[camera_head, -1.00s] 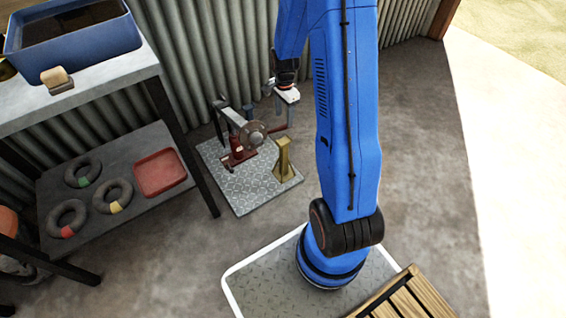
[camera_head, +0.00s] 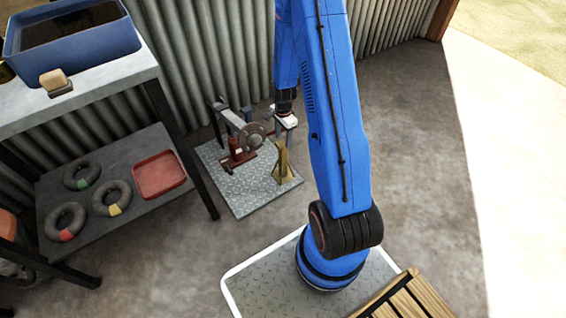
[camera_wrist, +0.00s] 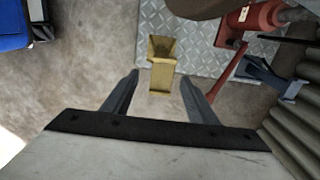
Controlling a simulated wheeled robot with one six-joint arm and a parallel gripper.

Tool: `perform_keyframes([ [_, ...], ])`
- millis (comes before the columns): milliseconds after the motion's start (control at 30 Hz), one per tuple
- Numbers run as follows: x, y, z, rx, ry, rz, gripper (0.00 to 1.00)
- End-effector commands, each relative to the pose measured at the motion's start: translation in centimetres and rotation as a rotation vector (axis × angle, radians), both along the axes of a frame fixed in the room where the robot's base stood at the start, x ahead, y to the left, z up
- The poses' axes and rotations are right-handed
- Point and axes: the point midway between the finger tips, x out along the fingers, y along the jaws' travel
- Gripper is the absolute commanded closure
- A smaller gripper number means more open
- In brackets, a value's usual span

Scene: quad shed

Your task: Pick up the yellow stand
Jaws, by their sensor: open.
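The yellow stand (camera_head: 282,165) stands upright on a grey checker-plate mat (camera_head: 240,193) on the floor in the head view. In the wrist view the yellow stand (camera_wrist: 161,66) lies just ahead of the gap between my fingers. My gripper (camera_wrist: 160,88) is open, with one finger to each side of the stand's near end and apart from it. In the head view my gripper (camera_head: 285,127) is small, partly hidden, and close above the stand's upper end. Nothing is held.
A red jack (camera_head: 238,157) and a grey wheel hub (camera_head: 252,137) are left of the stand; the red jack also shows in the wrist view (camera_wrist: 250,20). A corrugated wall (camera_head: 187,75) is behind. A shelf (camera_head: 60,205) with tyres and a red tray (camera_head: 158,175) is left.

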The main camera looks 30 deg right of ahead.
Motion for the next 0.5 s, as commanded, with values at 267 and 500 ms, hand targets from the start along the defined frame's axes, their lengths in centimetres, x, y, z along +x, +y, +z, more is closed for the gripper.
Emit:
perform_keyframes([
  [267, 0.2, -0.1, -2.5, 0.001, 0.002, 0.0, 0.47],
  [500, 0.4, -0.1, -4.8, 0.0, 0.0, 0.0, 0.47],
])
